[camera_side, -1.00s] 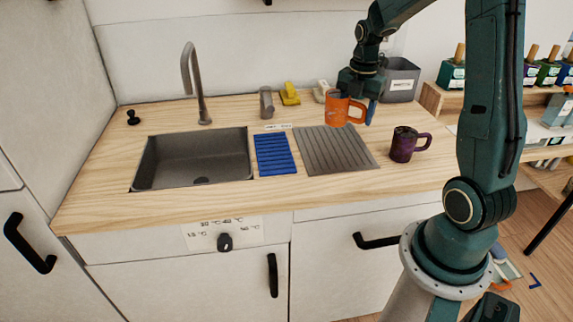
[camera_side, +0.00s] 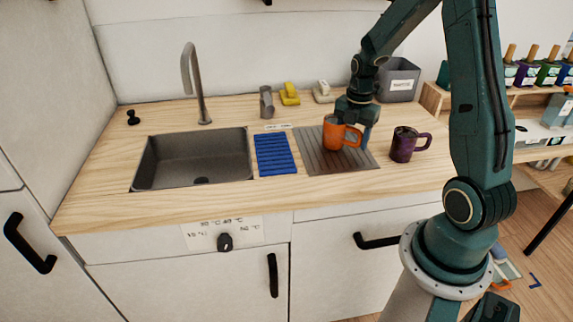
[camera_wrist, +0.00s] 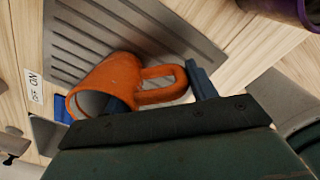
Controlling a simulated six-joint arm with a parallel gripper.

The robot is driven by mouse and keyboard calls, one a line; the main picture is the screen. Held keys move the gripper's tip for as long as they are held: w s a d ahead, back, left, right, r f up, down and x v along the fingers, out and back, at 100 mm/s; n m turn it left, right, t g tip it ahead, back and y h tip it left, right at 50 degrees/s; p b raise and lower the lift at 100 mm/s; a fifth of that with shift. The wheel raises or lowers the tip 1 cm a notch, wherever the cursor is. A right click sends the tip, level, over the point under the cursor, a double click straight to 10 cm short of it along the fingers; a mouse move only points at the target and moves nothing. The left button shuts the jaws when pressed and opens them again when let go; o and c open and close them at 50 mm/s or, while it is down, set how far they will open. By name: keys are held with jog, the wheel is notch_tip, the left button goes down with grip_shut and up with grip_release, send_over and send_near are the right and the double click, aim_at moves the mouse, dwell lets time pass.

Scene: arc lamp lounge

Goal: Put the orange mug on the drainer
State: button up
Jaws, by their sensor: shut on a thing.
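The orange mug (camera_side: 336,134) is upright in the side view, over the back part of the grey ridged drainer (camera_side: 322,164). My gripper (camera_side: 354,122) is above and behind it, shut on it. In the wrist view the mug (camera_wrist: 112,85) shows with its handle to the right, between the jaws, and one blue finger (camera_wrist: 200,80) stands beyond the handle. The drainer (camera_wrist: 95,50) lies behind it there. I cannot tell whether the mug's base touches the drainer.
A dark purple mug (camera_side: 404,146) stands on the counter just right of the drainer. A blue ribbed mat (camera_side: 274,154) and the sink (camera_side: 190,160) are to the left. A yellow object (camera_side: 289,94), a white one (camera_side: 323,93) and a grey bin (camera_side: 399,80) stand behind.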

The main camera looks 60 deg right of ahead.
jog(key=shift+f, duration=0.2)
jog(key=o, duration=1.5)
jog(key=shift+r, duration=0.1)
notch_tip(320, 180, up, 12)
jog(key=shift+s+r, duration=0.1)
jog(key=shift+s, duration=0.05)
